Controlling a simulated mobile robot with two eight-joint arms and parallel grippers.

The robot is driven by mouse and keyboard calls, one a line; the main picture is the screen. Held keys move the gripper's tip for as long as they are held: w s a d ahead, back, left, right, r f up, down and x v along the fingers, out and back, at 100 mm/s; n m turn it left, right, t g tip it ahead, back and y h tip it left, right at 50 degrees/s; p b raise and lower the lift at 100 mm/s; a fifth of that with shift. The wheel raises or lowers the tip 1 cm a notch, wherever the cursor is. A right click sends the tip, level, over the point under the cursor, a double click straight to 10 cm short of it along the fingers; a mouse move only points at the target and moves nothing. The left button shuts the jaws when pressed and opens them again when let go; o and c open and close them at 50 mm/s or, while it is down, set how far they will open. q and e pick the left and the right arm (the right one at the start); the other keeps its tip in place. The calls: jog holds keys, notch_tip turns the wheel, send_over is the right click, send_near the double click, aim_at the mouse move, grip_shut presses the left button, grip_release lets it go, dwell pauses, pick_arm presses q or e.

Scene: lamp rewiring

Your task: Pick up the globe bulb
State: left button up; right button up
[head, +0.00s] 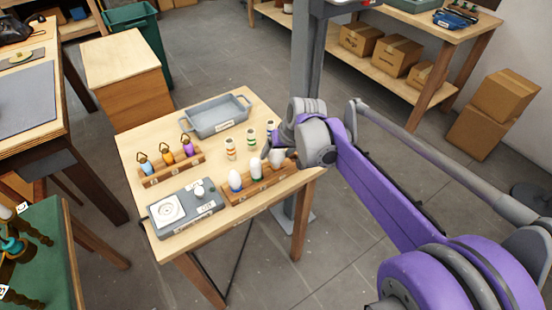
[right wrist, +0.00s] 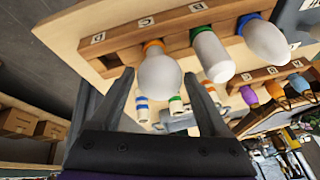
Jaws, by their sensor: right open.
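The globe bulb (right wrist: 160,76) is white and round with an orange collar. It sits in the wooden bulb rack (head: 257,186) at the rack's right end in the head view, where my right gripper (head: 277,152) partly covers it. In the right wrist view my right gripper (right wrist: 158,74) is open, with one finger on each side of the globe bulb. I cannot tell whether either finger touches it. A tubular white bulb with a green collar (right wrist: 211,56) and an oval white bulb with a blue collar (right wrist: 265,42) stand beside it in the rack. My left gripper is not in view.
The wooden table (head: 133,150) also holds a grey tray (head: 219,126), a grey tester-like box (head: 184,208), and a second rack (head: 172,170) with blue, orange and purple items. Small striped cylinders (head: 251,139) stand between tray and bulb rack. Floor lies right of the table.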

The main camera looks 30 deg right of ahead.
jog(key=shift+x, duration=0.85)
jog(key=c, duration=1.1)
jog(key=shift+r, duration=0.15)
